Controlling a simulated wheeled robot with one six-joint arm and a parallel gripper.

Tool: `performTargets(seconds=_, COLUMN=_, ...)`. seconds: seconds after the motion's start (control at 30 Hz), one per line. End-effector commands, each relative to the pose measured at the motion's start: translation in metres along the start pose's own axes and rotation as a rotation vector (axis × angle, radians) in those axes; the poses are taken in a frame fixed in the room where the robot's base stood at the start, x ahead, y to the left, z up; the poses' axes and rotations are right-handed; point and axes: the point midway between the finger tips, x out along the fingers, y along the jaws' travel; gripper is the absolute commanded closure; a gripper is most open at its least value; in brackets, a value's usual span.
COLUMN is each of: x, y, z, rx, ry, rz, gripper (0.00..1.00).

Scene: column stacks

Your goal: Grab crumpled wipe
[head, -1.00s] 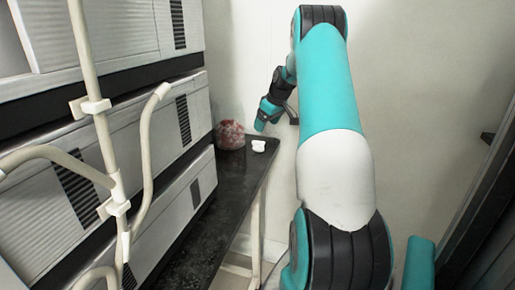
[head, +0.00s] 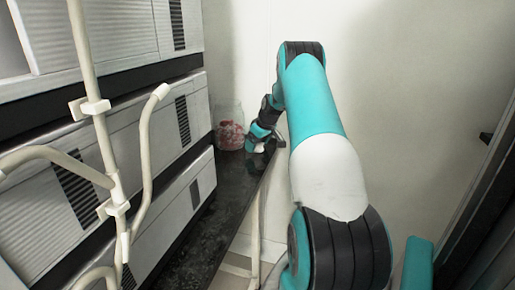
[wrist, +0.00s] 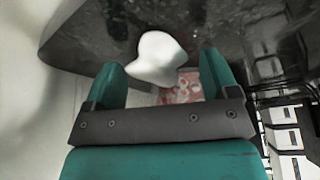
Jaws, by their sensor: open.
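The crumpled wipe (wrist: 158,58) is a small white lump on the dark bench top. In the wrist view it lies between and just ahead of the two teal fingertips of my gripper (wrist: 163,68). The fingers stand apart, one on each side of it, and I see no clear contact. In the head view my gripper (head: 257,142) is down at the far end of the bench, and only a bit of the white wipe (head: 259,150) shows beneath it.
A clear jar with red and white contents (head: 229,132) stands on the bench (head: 205,235), just left of my gripper. Stacked grey instrument units (head: 165,190) and pale tubing (head: 146,150) line the left. A pale wall is close behind and to the right.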

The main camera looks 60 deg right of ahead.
Motion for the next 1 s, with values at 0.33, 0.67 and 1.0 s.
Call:
performTargets(seconds=0.33, x=0.0, y=0.0, z=0.0, rx=0.0, ry=0.0, rz=0.0, gripper=0.72)
performTargets(seconds=0.67, x=-0.003, y=0.0, z=-0.001, rx=0.0, ry=0.0, rz=0.0, gripper=0.72)
performTargets(seconds=1.0, x=-0.049, y=0.001, z=-0.021, rx=-0.002, ry=0.005, rz=0.004, gripper=0.72)
